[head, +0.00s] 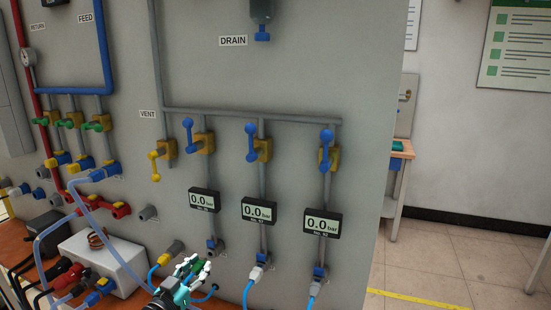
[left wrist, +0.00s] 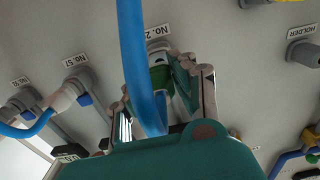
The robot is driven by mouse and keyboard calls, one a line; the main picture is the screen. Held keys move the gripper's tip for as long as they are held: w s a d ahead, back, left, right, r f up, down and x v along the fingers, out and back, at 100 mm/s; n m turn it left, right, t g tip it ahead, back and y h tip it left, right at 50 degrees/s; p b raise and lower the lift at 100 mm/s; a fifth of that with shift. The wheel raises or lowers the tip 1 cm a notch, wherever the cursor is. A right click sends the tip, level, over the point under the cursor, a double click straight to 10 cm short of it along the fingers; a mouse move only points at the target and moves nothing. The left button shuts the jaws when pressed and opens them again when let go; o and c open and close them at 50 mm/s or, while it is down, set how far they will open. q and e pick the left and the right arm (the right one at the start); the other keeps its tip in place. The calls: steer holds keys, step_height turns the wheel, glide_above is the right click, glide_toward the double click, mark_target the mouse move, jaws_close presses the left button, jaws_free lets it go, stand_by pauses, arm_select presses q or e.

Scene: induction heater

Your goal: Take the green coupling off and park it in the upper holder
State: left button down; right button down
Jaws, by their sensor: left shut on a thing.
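The green coupling (left wrist: 160,80) sits at the wall port under the label starting "No. 2" in the left wrist view. A thick blue hose (left wrist: 138,60) runs down in front of it. My left gripper (left wrist: 167,82) has its fingers on both sides of the coupling and is shut on it. In the head view my left gripper (head: 190,270) is at the panel's lower part, and the coupling is hard to make out there. A grey holder socket (left wrist: 304,54) with a HOLDER label is at the right of the left wrist view and looks empty. My right gripper is not in view.
Neighbouring ports carry a white coupling (left wrist: 66,96) with a blue hose. A yellow coupling (head: 172,252) is beside my left gripper, and a grey stub (head: 148,213) is above it. A white box (head: 100,262) stands at the left. Blue hoses hang across the lower panel.

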mark_target(193, 273)
arm_select(q)
steer(key=shift+p+v, duration=0.95)
steer(key=shift+v, duration=0.7)
steer(key=shift+r, duration=0.1)
